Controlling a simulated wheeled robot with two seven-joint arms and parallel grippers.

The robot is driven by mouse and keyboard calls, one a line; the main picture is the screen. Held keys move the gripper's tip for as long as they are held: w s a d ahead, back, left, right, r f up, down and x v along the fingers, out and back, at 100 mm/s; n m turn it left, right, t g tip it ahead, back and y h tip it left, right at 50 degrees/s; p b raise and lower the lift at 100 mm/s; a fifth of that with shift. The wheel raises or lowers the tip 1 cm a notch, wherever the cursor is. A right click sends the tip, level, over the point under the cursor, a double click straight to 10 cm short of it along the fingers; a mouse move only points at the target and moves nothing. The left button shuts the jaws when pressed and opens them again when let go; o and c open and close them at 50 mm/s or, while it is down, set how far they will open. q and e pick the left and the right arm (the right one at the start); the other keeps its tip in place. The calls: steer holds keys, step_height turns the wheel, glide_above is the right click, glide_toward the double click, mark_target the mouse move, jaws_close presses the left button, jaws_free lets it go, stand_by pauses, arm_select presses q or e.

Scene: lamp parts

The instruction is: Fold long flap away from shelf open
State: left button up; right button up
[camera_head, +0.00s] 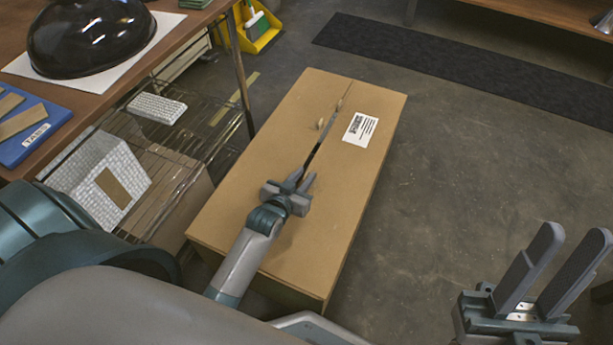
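A closed-looking brown cardboard box (240,205) lies on the floor, its long top seam running away from me. The long flap away from the shelf (345,170) is the right one, with a white label (360,129); it looks flat. My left gripper (304,177) is low over the seam at the near half of the top. A thin dark strip extends from its fingers along the seam; I cannot tell whether it is a gap or a slim object. Its finger opening is unclear. My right gripper (572,248) is open and empty, right of the box.
A wire shelf (215,105) with a white brick-patterned box (98,180) stands left of the box, under a brown table (115,88) holding a dark dome (90,35). Two small pale bits (320,124) show near the seam. The floor (455,180) right of the box is clear.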

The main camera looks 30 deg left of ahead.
arm_select(q)
steer(key=shift+x, duration=0.9)
jaws_close()
stand_by(0.9)
